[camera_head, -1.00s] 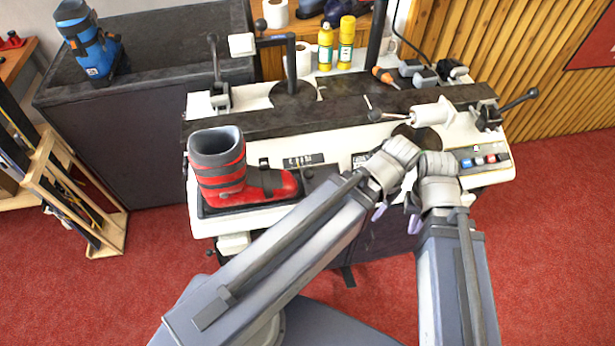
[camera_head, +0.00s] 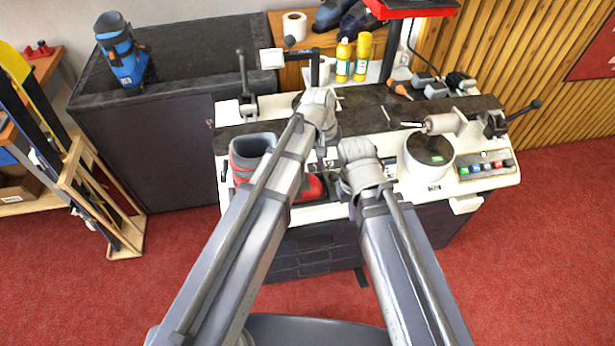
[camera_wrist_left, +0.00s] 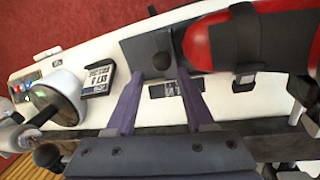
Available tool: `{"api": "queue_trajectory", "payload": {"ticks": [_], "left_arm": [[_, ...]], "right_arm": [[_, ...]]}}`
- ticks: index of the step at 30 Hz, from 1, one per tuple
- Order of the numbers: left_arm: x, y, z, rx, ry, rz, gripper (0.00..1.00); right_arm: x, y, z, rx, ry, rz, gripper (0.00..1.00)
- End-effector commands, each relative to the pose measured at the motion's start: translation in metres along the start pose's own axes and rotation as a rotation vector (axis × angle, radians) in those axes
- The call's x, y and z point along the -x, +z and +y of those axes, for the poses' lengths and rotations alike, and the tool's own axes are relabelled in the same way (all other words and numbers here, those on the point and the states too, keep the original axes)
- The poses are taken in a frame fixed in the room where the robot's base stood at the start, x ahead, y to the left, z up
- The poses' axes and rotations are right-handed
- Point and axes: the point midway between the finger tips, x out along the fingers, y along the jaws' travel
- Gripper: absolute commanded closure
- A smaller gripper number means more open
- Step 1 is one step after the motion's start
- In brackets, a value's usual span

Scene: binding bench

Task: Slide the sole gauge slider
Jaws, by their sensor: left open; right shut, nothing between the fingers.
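The sole gauge slider, a grey plate with a dark ball knob (camera_wrist_left: 163,60), shows in the left wrist view by the red boot's toe. In the head view my left arm hides it. The knob appears just beyond the fingertips; contact cannot be told. My right gripper (camera_head: 343,190) is shut and empty near the bench's front edge.
A white round unit (camera_head: 428,160) and a button panel (camera_head: 487,168) are on the bench's right. A lever (camera_head: 243,75) stands at the left back. Yellow bottles (camera_head: 362,55) stand behind. My two grippers are close together.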

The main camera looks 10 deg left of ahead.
Motion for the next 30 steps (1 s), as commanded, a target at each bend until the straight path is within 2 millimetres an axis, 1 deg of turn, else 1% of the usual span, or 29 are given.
{"api": "queue_trajectory", "payload": {"ticks": [1,6,11,17,27,30], "left_arm": [[0.001,-0.003,0.001,0.005,0.003,0.001,0.46],[-0.001,-0.002,0.001,0.007,0.005,0.001,0.46],[-0.007,-0.002,0.0,0.006,0.004,0.001,0.46],[-0.026,-0.002,0.0,0.004,0.004,0.001,0.46],[-0.069,-0.002,0.0,0.005,0.004,0.001,0.46],[-0.076,-0.002,0.0,0.005,0.004,0.001,0.46]], "right_arm": [[0.001,0.0,0.0,0.0,0.0,0.0,1.0],[-0.001,0.0,0.0,-0.001,0.0,0.0,1.0],[-0.007,0.0,0.0,0.0,0.0,0.0,1.0],[-0.025,-0.002,-0.002,0.0,0.0,0.0,1.0],[-0.067,-0.004,-0.006,0.0,0.0,0.0,1.0],[-0.074,-0.004,-0.007,0.0,0.0,0.0,1.0]]}}
